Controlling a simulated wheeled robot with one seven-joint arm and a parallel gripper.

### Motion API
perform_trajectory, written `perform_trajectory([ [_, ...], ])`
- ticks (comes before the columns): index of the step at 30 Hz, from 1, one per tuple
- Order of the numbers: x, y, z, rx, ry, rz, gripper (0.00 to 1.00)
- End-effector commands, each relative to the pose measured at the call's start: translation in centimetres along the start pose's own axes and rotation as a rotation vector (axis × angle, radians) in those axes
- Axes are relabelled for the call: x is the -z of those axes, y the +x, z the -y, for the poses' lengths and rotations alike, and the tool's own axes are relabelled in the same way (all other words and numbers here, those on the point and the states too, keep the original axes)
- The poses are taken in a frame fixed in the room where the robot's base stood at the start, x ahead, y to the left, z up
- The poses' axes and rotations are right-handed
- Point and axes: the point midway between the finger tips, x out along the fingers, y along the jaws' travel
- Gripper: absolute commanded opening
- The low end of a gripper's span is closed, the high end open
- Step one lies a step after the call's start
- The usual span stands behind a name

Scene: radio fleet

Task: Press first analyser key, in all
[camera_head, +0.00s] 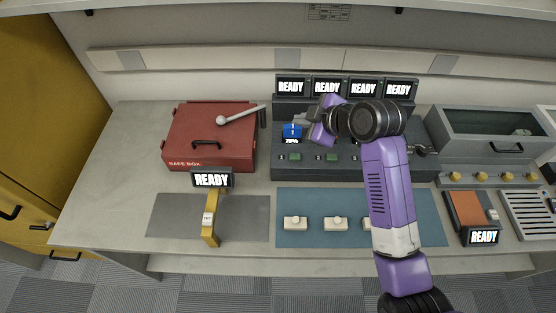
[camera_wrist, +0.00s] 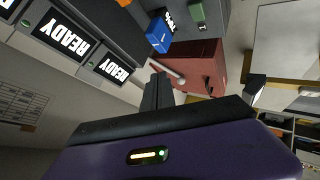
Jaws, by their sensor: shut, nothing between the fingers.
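The analyser (camera_head: 285,173) is a dark grey console at the back of the bench, with several small screens reading READY (camera_head: 291,87) above it. Its leftmost green key (camera_head: 295,156) is on the front slope, below a blue block marked 1 (camera_head: 292,131). More green keys stand to the right, partly behind my arm. My gripper (camera_head: 301,119) is shut and empty, above and just behind the blue block, apart from the green key. In the wrist view my fingers (camera_wrist: 157,92) point toward the blue block (camera_wrist: 159,35), with one green key (camera_wrist: 196,11) beyond it.
A red safe box (camera_head: 205,140) with a pale lever stands left of the analyser. A yellow stand with a READY screen (camera_head: 212,180) is on a grey mat. Several cream blocks (camera_head: 295,223) lie on the blue mat (camera_head: 320,203). A grey bin (camera_head: 490,140) is right.

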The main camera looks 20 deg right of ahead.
Motion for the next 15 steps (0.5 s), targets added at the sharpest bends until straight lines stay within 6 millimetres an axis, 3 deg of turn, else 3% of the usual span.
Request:
perform_trajectory([
  [4,-0.7,0.0,1.8,0.075,-0.084,0.023,0.00],
  [15,-0.7,0.0,1.9,0.077,-0.108,0.024,0.00],
])
